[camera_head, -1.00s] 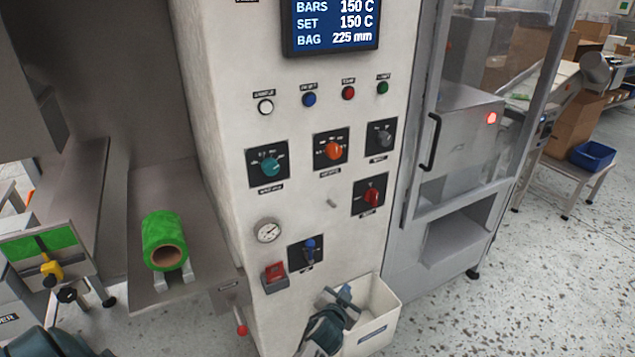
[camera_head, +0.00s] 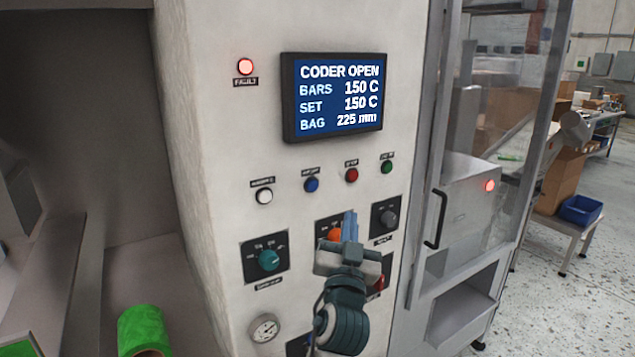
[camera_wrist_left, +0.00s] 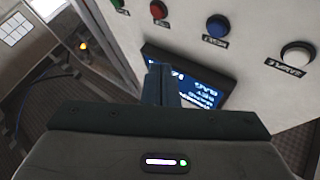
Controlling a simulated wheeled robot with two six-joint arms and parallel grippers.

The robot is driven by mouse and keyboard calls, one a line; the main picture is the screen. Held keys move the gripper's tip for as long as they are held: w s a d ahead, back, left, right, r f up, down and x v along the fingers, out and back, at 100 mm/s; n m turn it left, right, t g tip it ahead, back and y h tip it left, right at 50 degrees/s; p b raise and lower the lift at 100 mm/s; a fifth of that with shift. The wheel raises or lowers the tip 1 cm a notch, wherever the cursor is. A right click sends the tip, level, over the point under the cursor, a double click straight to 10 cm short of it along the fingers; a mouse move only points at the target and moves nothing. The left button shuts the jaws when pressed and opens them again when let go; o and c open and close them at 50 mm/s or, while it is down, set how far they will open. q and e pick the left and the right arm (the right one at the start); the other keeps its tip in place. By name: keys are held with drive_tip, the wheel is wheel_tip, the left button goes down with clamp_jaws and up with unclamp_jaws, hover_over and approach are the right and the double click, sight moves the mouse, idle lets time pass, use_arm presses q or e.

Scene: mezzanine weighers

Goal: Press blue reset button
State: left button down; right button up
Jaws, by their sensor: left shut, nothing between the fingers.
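The blue reset button (camera_head: 311,184) sits on the white panel in a row under the display, between a white button and a red one. It also shows in the left wrist view (camera_wrist_left: 217,27), above and to the right of the fingers. My left gripper (camera_head: 349,226) is shut and empty, in front of the panel below the button row. It is apart from the blue button, lower and to its right, and covers part of the orange knob. My right gripper is not in view.
The display (camera_head: 337,97) reads CODER OPEN, and a fault lamp (camera_head: 245,66) glows red. White (camera_head: 264,196), red (camera_head: 351,175) and green (camera_head: 387,167) buttons flank the blue one. Knobs, including a teal one (camera_head: 268,260), lie below. A glazed cabinet with a handle stands right.

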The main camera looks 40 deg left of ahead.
sight(313, 186)
use_arm(q)
drive_tip(key=shift+n+y, duration=0.3)
drive_tip(key=a+r, duration=0.1)
drive_tip(key=a, duration=0.1)
drive_tip(key=w+a+b, duration=0.1)
drive_tip(key=a, duration=0.2)
drive_tip(key=w+a+r, duration=0.1)
drive_tip(key=a, duration=0.2)
drive_tip(key=shift+w+a+r+b, duration=0.15)
drive_tip(key=shift+a+r+b, duration=0.05)
drive_tip(key=shift+r+b, duration=0.1)
idle(0.6)
idle(0.8)
idle(0.7)
